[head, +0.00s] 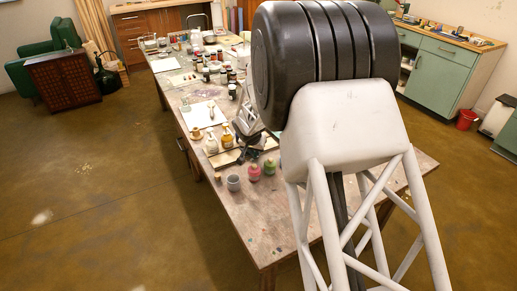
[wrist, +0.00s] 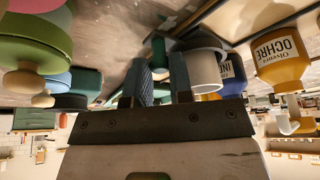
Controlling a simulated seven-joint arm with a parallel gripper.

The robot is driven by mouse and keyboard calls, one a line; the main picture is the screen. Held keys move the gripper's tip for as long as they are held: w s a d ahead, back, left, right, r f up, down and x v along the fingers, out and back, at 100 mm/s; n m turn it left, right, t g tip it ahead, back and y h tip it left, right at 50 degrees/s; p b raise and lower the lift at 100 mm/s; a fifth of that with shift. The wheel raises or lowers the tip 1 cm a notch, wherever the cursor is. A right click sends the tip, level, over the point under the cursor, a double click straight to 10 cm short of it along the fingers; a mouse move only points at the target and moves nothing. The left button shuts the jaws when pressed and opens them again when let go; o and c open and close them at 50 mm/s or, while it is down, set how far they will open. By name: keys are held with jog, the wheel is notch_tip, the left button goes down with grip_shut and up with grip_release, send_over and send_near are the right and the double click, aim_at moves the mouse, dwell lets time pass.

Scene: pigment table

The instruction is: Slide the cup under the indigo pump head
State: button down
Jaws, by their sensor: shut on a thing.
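In the head view my arm covers most of the gripper, and I cannot make out the held cup.
The ochre pump bottle (wrist: 280,60) is close beside the indigo one; it also shows in the head view (head: 227,138). The table (head: 270,222) is bare at the front.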

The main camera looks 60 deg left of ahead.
jog(key=c, duration=1)
grip_release()
jog(key=shift+v, duration=3.9)
